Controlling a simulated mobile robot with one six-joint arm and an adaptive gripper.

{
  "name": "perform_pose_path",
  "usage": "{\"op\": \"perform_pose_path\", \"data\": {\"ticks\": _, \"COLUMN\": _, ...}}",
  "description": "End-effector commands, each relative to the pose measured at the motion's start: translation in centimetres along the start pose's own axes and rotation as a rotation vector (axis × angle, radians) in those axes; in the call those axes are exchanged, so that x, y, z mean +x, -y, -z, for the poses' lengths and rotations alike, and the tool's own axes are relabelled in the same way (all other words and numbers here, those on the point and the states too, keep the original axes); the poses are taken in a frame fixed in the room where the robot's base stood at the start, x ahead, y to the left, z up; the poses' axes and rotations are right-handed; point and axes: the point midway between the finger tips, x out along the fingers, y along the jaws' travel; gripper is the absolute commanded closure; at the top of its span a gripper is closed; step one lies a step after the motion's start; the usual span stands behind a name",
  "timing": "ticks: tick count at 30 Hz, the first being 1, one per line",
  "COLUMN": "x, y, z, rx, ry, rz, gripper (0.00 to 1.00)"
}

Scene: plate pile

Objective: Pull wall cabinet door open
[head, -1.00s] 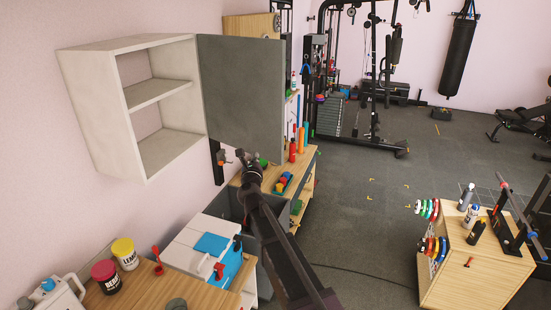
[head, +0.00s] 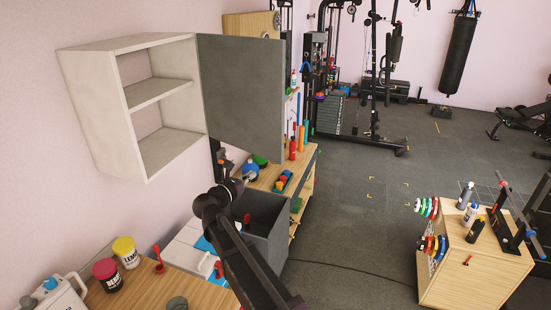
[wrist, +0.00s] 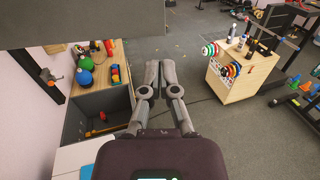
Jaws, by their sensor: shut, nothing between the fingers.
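The pale wall cabinet (head: 100,110) hangs on the left wall with its two shelf spaces exposed and empty. Its grey door (head: 242,100) stands swung wide open to the right. In the wrist view the grey door (wrist: 90,22) spans the upper left, ahead of and above the fingers. My gripper (head: 248,178) is below the door in the head view, apart from it and small there. In the wrist view my gripper (wrist: 160,70) has its two fingers close together with nothing between them. The door's handle is not visible.
Below is a dark grey bin (head: 268,225), beside a wooden counter (head: 195,290) with jars and a wooden shelf (head: 270,180) with bottles. A wooden weight stand (head: 470,265) is at the right. Open floor (head: 365,220) lies between.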

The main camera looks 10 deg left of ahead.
Motion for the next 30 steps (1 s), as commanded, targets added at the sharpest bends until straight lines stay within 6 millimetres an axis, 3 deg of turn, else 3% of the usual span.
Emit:
{"op": "perform_pose_path", "data": {"ticks": 14, "x": 1.2, "y": -0.1, "z": 0.0, "rx": -0.002, "ry": 0.001, "rz": -0.001, "gripper": 1.00}}
{"op": "perform_pose_path", "data": {"ticks": 30, "x": 8.7, "y": -0.2, "z": 0.0, "rx": -0.002, "ry": 0.001, "rz": -0.001, "gripper": 1.00}}
